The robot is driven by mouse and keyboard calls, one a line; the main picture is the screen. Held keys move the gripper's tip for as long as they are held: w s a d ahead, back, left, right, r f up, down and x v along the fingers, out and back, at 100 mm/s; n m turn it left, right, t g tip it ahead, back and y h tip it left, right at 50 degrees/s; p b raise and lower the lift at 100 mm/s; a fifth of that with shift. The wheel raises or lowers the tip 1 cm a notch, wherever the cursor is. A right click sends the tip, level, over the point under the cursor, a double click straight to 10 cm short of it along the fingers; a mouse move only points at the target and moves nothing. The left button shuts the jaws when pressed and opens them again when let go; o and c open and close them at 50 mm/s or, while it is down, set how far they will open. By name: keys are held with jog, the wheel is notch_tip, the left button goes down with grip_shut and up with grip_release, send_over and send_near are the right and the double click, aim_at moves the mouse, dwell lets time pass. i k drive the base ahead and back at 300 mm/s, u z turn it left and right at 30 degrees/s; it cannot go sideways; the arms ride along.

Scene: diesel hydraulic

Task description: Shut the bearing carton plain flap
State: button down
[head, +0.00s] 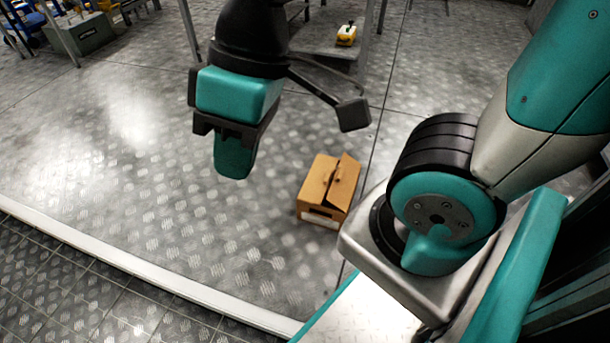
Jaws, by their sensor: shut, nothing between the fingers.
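The bearing carton (318,214) is a small brown cardboard box on the patterned metal floor, right of the picture's middle. Its left flap lies nearly flat over the top. Its right flap (346,178) stands partly raised at a slant, with a dark gap beside it. I cannot tell for sure which flap is the plain one. My gripper (235,162) is teal and black, shut and empty, and points down. It appears left of the carton and apart from it. How high it is above the floor is hard to tell.
A low grey stand (331,40) with a yellow item (346,35) on it is at the back. A grey-green box (88,34) is at the far left. A white raised strip (140,273) crosses the front floor. The floor left of the carton is clear.

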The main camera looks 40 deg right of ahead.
aim_at(342, 188)
jog(key=u, duration=0.1)
jog(key=k, duration=0.65)
jog(key=z, duration=1.05)
jog(key=i, duration=0.5)
